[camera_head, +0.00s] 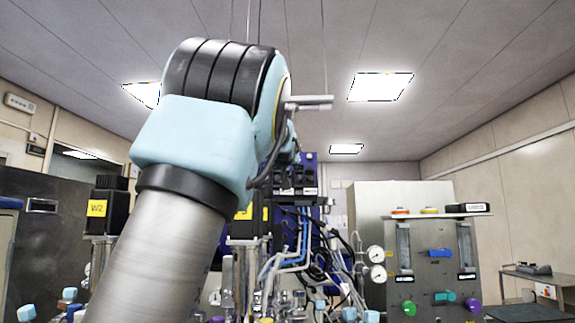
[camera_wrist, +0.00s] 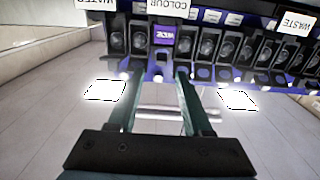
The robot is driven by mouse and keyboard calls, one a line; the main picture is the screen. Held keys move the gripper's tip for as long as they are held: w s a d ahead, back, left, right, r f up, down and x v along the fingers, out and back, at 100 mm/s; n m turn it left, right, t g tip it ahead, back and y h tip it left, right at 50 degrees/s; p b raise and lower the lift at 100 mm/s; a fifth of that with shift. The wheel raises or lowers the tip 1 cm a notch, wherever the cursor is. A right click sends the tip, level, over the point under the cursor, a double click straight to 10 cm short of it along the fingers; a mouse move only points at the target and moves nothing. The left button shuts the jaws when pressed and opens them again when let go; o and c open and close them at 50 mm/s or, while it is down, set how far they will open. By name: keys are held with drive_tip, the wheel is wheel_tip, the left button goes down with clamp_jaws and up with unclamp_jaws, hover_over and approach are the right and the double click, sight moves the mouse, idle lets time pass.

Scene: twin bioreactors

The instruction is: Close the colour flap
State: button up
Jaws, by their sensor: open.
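In the wrist view, a white label reading COLOUR (camera_wrist: 168,8) sits at the top, above a row of dark pump-like modules (camera_wrist: 208,45) on a blue housing. In the head view my arm hides most of the blue pump unit (camera_head: 308,172).
WASTE (camera_wrist: 297,24) and WATER (camera_wrist: 97,4) labels flank the row in the wrist view. In the head view, tubes and cables (camera_head: 300,245) hang below the unit. A grey gas panel (camera_head: 435,265) with gauges stands right, and a black-topped motor (camera_head: 105,210) stands left.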

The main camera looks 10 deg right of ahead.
drive_tip(key=p+x, duration=0.4)
drive_tip(key=x, duration=0.1)
drive_tip(key=shift+w+a+r, duration=0.15)
drive_tip(key=shift+w+d+p, duration=0.2)
drive_tip(key=shift+w+p, duration=0.1)
drive_tip(key=shift+w, duration=0.4)
drive_tip(key=shift+c, duration=0.2)
clamp_jaws()
